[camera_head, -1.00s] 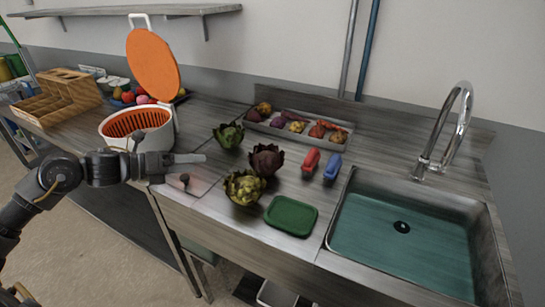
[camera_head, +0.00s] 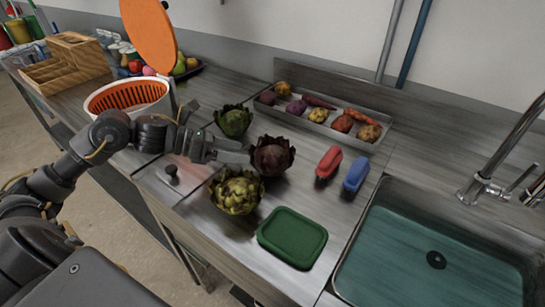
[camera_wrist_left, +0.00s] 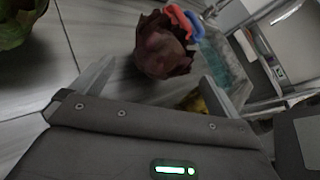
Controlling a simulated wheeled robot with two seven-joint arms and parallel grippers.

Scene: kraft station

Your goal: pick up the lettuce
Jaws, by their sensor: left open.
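Three leafy, artichoke-like heads stand on the counter: a dark green one (camera_head: 233,120), a purple one (camera_head: 272,155) and a yellow-green one (camera_head: 236,191). I cannot tell which is the lettuce. My left gripper (camera_head: 245,152) reaches in between the green and yellow-green heads, its fingers pointing at the purple one. In the left wrist view the open, empty gripper (camera_wrist_left: 157,88) has the purple head (camera_wrist_left: 163,45) ahead, between its fingers. The green head (camera_wrist_left: 14,22) is at the upper left; the yellow-green one is mostly hidden behind the right finger. My right gripper is not in view.
A white spinner with orange basket (camera_head: 128,97) stands at left. A vegetable tray (camera_head: 345,142) lies at the back. Red (camera_head: 328,162) and blue (camera_head: 356,174) items lie right of the purple head. A green board (camera_head: 292,238) lies in front, beside the sink (camera_head: 420,265).

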